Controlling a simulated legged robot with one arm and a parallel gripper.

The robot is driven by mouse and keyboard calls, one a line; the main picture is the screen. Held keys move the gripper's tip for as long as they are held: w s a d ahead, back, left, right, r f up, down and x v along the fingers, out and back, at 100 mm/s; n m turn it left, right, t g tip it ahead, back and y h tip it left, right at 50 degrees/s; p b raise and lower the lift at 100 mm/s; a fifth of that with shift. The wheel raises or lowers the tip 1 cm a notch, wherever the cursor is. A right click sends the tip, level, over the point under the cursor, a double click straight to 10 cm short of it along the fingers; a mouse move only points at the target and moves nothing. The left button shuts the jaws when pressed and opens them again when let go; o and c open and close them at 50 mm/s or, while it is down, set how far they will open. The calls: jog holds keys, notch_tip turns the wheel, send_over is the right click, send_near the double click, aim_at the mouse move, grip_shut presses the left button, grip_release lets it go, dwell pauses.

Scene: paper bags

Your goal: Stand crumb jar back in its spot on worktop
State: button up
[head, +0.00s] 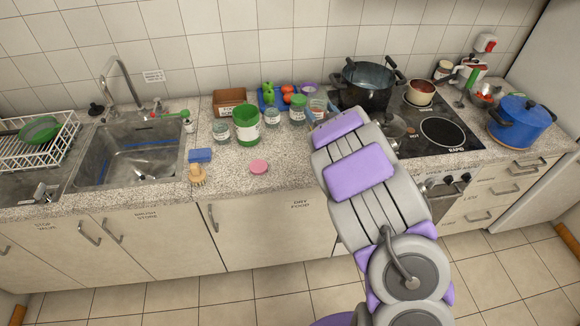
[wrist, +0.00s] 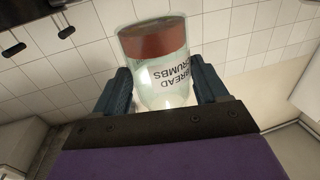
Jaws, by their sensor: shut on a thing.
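The crumb jar is a clear glass jar (wrist: 160,75) with a brown-red end and a black BREAD CRUMBS label. The lettering appears upside down in the wrist view. My gripper (wrist: 165,92) is shut on it, with one dark blue finger on each side of the glass. In the head view my gripper (head: 321,112) is over the back of the speckled worktop (head: 285,178), left of the hob, with the jar (head: 317,103) between its fingers. My arm hides part of the worktop there. I cannot tell whether the jar touches the worktop.
Jars (head: 297,109) and a green-labelled tub (head: 246,124) stand left of my gripper. A blue tray with vegetables (head: 268,98) and a brown box (head: 229,101) are behind. A black pot (head: 367,84) stands on the hob at right.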

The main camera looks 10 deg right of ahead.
jog(key=s+d+f+n+g+y, duration=0.1)
jog(key=s+d+f+n+y, duration=0.15)
jog(key=s+f, duration=0.45)
jog(key=s+d+f+n+g+y, duration=0.1)
jog(key=s+f+y, duration=0.2)
jog(key=s+f, duration=0.3)
jog(key=x, duration=0.4)
jog(key=a+f+x, duration=0.1)
jog(key=x, duration=0.4)
jog(key=s+f+x, duration=0.1)
jog(key=x, duration=0.4)
jog(key=shift+a, duration=0.4)
jog(key=shift+w+a, duration=0.4)
jog(key=f, duration=0.1)
jog(key=f+b, duration=0.1)
jog(key=f, duration=0.1)
jog(key=shift+w+d+f, duration=0.1)
jog(key=shift+d+f, duration=0.25)
jog(key=shift+r, duration=0.1)
jog(key=shift+a, duration=0.1)
